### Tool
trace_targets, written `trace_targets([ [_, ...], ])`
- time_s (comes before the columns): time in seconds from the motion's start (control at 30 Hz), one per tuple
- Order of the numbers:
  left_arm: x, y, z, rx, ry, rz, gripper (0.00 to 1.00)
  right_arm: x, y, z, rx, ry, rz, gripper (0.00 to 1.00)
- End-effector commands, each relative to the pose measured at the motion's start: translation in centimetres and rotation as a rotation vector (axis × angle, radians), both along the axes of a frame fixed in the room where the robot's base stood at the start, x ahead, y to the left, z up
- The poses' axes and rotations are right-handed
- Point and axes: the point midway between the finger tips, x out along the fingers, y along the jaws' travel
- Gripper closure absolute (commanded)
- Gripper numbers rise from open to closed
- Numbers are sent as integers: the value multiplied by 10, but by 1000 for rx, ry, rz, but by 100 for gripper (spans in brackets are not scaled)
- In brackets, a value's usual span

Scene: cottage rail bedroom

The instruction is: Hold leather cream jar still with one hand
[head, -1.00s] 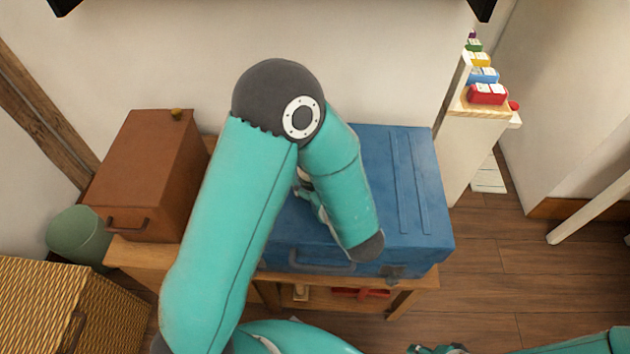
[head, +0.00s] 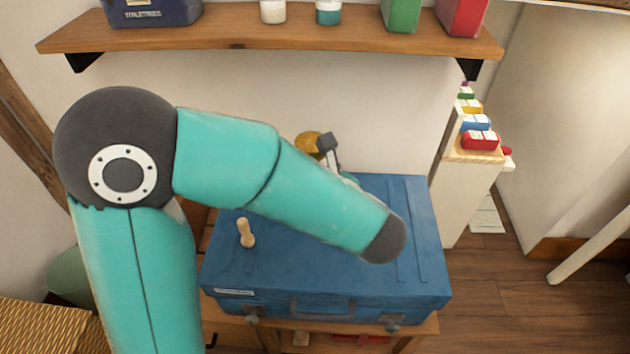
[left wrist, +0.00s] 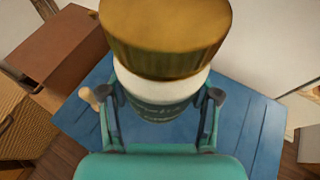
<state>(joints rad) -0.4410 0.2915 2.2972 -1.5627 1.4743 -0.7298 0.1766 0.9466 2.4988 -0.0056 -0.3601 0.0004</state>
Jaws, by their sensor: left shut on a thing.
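The leather cream jar (left wrist: 160,90) fills the upper middle of the left wrist view, with a wide gold-brown lid (left wrist: 165,35), a white neck and a dark label with blurred lettering. My left gripper (left wrist: 163,103) is shut on the jar's body, one finger on each side, below the lid. In the head view the gold lid (head: 307,142) shows beyond my left forearm, beside a grey finger of the left gripper (head: 328,148), over the back of the blue case. The forearm hides the rest of the jar. My right gripper is not in view.
A closed blue case (head: 290,285) lies on a wooden bench, with a small wooden peg-like piece (head: 246,232) on its lid. A wall shelf (head: 350,42) above holds a toiletries box, jars and books. Colored blocks (head: 477,123) stand at right.

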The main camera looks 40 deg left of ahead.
Motion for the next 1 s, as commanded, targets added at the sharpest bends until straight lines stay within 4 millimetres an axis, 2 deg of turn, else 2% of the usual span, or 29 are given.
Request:
trace_targets([
  [0.2, 0, 0, 1, 1, -2, 0, 87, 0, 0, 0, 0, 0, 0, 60],
  [0.23, 0, 0, 1, 1, -2, 0, 40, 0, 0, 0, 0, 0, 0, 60],
  [0.6, 0, 0, 1, 1, -2, -1, 100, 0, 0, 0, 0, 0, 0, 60],
  [0.87, 0, 0, 2, 1, -2, -1, 100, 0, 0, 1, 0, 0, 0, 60],
  [1.0, 2, -3, 5, 2, 0, -8, 100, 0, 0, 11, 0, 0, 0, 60],
])
